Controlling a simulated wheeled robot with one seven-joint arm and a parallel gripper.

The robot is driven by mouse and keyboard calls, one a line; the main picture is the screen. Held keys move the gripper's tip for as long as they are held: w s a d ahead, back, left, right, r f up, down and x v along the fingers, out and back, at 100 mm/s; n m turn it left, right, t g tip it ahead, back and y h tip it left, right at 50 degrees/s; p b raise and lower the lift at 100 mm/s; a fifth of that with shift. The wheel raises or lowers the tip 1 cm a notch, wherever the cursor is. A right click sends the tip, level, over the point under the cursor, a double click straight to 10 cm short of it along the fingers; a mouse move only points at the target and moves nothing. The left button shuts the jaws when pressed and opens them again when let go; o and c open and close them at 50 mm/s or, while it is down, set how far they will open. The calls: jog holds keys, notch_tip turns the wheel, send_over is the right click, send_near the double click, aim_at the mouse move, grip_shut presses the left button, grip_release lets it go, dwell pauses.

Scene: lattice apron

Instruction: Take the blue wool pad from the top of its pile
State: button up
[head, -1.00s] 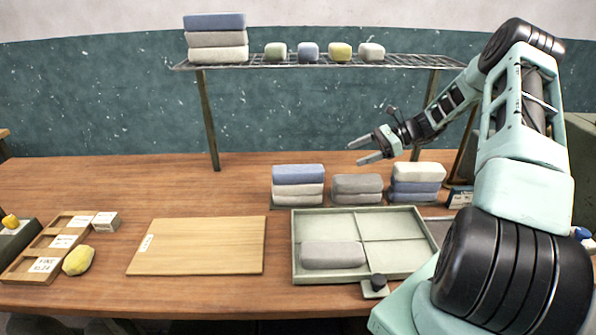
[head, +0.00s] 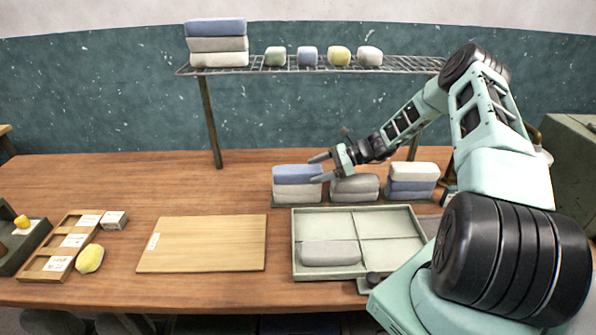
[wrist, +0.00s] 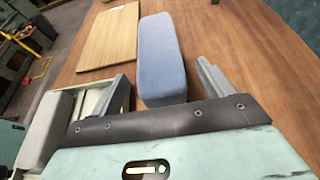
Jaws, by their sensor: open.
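The blue wool pad (head: 297,174) lies on top of the left pile on the table, above paler pads (head: 297,193). My gripper (head: 316,168) is open and empty, at the right end of this pad, with its fingers pointing left. In the wrist view the blue pad (wrist: 160,60) runs lengthwise ahead of my palm, its near end lying between my two fingers. I cannot tell whether the fingers are still above the pad or beside it.
A grey pile (head: 354,188) and a white-topped pile (head: 413,170) stand to the right. A divided tray (head: 298,250) holding a grey pad (head: 330,253) is in front. A wooden board (head: 205,243) lies left. A wire shelf (head: 400,66) above carries another blue-topped pile (head: 215,27).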

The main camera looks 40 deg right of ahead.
aim_at(309, 172)
jog(key=shift+p+x, duration=0.45)
jog(key=shift+x, duration=1.15)
jog(key=shift+c, duration=0.3)
jog(key=c, duration=1)
jog(key=shift+r, duration=0.1)
